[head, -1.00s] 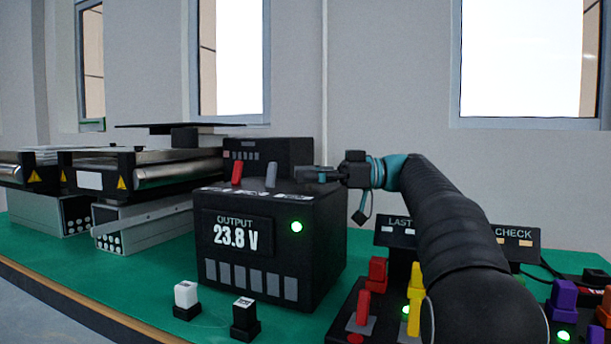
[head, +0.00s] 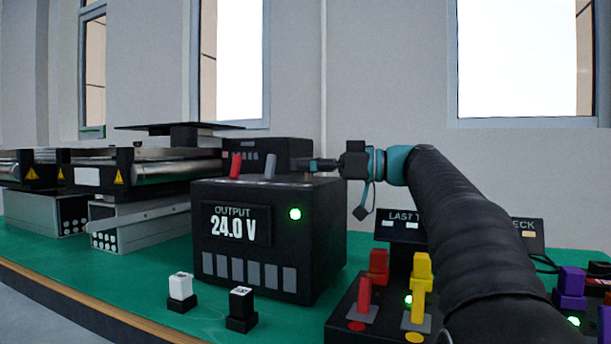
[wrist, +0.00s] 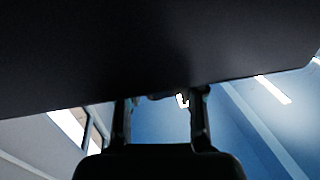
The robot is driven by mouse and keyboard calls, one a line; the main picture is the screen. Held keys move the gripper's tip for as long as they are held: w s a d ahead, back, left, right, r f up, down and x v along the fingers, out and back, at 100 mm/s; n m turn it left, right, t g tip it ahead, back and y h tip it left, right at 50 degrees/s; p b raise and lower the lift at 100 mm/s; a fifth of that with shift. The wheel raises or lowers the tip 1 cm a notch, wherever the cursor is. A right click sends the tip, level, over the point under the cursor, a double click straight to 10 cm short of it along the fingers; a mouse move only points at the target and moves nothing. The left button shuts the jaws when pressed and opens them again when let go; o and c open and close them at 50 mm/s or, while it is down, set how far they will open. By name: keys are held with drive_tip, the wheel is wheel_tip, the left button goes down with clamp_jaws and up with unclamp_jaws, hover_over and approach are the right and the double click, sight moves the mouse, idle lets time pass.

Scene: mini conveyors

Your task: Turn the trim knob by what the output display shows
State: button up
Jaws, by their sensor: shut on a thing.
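The black supply box (head: 320,225) stands on the green bench, and its output display (head: 235,226) reads 24.0 V. A green lamp (head: 295,214) glows beside the display. My gripper (head: 310,165) reaches in from the right, its tips at the rear of the box top. In the wrist view my gripper's two fingers (wrist: 162,97) come up to the edge of a large dark surface and are shut on a small dark part between them, which I take for the trim knob. The knob is mostly hidden, and its angle cannot be read.
A red lever (head: 235,165) and a grey lever (head: 269,166) stand on the box top. Conveyors (head: 165,172) are at the left. A white-capped switch (head: 180,288) and a black one (head: 241,308) stand in front. Red and yellow levers (head: 419,290) sit below my arm.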

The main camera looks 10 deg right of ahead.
drive_tip(key=o, duration=1.2)
drive_tip(key=shift+c, duration=0.2)
drive_tip(key=v, duration=1.2)
